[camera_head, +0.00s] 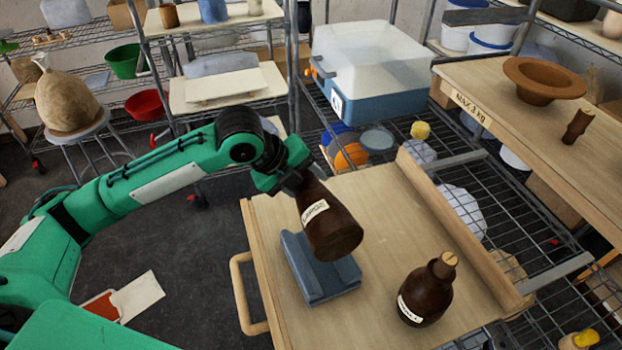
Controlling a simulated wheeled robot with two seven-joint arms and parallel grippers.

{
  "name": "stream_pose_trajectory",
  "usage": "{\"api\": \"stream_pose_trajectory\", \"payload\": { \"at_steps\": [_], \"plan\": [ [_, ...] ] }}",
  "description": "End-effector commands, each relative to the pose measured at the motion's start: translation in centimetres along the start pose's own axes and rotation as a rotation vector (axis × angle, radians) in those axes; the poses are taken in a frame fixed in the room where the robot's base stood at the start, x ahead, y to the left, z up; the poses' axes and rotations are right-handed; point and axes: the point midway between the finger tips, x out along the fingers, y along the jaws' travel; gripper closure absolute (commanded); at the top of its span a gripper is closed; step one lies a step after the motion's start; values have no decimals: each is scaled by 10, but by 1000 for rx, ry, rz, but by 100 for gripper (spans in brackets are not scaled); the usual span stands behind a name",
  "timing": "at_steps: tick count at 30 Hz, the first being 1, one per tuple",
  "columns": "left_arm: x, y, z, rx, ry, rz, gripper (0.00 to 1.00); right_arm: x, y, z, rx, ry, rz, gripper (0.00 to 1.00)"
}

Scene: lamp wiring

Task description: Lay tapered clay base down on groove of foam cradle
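A dark brown tapered clay base (335,228) with a white label is held by its narrow end in my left gripper (297,183). It is tilted, with its wide end toward the lower right, over the blue-grey foam cradle (310,287). It covers much of the cradle's groove, and I cannot tell whether it touches the foam. The fingertips are partly hidden. The cradle lies on a light wooden board (385,215). A second brown piece with a white label and a cork-coloured top (425,290) stands upright right of the cradle. My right gripper is out of view.
A raised wooden rail (450,225) edges the board's right side, and a handle (243,290) sticks out at left. A shelf marked "MAX 3 kg" (470,105) holds a brown bowl (542,80). The board behind the standing piece is clear.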

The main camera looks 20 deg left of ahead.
Motion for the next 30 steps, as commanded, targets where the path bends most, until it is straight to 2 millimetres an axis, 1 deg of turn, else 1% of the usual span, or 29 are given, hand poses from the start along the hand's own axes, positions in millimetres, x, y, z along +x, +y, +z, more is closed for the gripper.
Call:
{"api": "stream_pose_trajectory", "payload": {
  "at_steps": [3,6,13,19,30],
  "plan": [
    [-1,-1,0,0,-1,-4,100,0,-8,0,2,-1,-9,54],
    [-1,-1,0,0,-1,-4,100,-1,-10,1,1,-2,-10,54],
    [-2,-2,1,0,-2,-4,100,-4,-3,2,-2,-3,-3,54],
    [-4,-2,1,1,-1,-2,100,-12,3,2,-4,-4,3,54],
    [14,10,1,1,0,-1,100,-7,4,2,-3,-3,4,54]
  ]
}}
